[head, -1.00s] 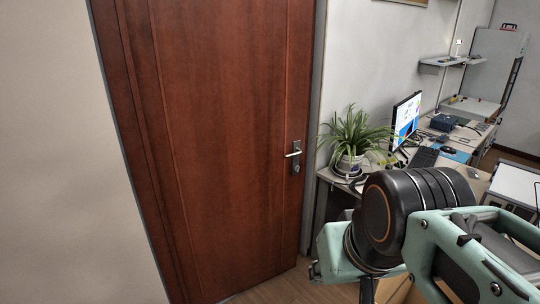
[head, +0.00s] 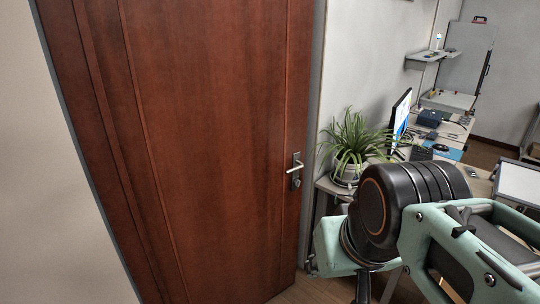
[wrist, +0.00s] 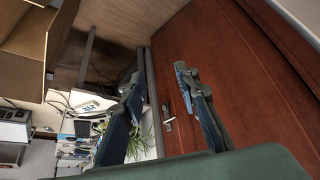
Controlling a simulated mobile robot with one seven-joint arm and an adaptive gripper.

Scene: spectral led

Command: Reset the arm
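My arm (head: 400,215), with a black joint and pale green links, fills the lower right of the head view. My gripper (wrist: 157,84) shows in the wrist view with its two dark fingers spread apart and nothing between them. In the head view the gripper is hidden or out of frame. Beyond the fingers in the wrist view is the brown door (wrist: 240,75), with its handle (wrist: 168,124) seen near the right finger. I cannot tell whether the finger is close to it.
The closed-looking brown door (head: 215,130) with a silver handle (head: 295,168) stands ahead. Right of it a potted plant (head: 350,145) and a monitor (head: 400,115) stand on a desk. A cardboard box (wrist: 25,70) is at the wrist view's upper left.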

